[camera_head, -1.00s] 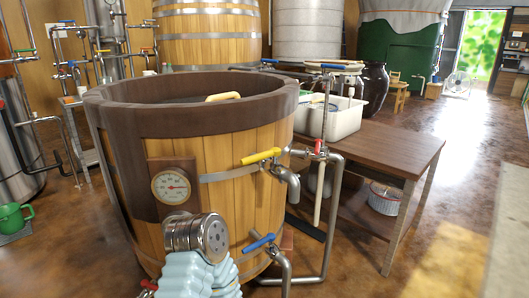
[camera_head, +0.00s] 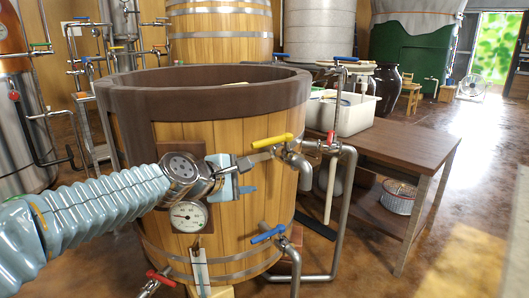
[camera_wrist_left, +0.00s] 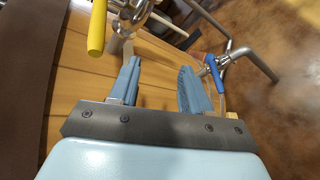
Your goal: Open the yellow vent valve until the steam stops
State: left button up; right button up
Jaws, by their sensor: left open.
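The yellow valve handle (camera_head: 271,142) sits on a metal valve high on the right side of the wooden vat (camera_head: 235,135). It points left from the valve and tilts slightly down. It also shows at the upper left of the left wrist view (camera_wrist_left: 97,28). My left gripper (camera_head: 233,178) is in front of the vat, below and left of the yellow handle and apart from it. In the left wrist view its blue fingers (camera_wrist_left: 160,66) are spread with nothing between them. I see no steam. My right gripper is out of view.
A blue-handled valve (camera_head: 267,233) is lower on the vat, and a red-handled one (camera_head: 160,278) is at its base. A gauge (camera_head: 188,216) hangs below my left wrist. A red-handled pipe (camera_head: 332,138) and a wooden table (camera_head: 415,150) stand right.

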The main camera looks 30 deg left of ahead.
aim_at(258, 144)
pick_arm(q)
jog(key=s+a+r+n+t, duration=0.2)
jog(key=s+r, duration=0.3)
jog(key=r, duration=0.3)
jog(key=b+x, duration=0.1)
jog(key=x, duration=1.3)
jog(key=shift+d+r+b, duration=0.2)
jog(key=shift+r+b, duration=0.05)
jog(key=shift+b, duration=0.1)
grip_shut()
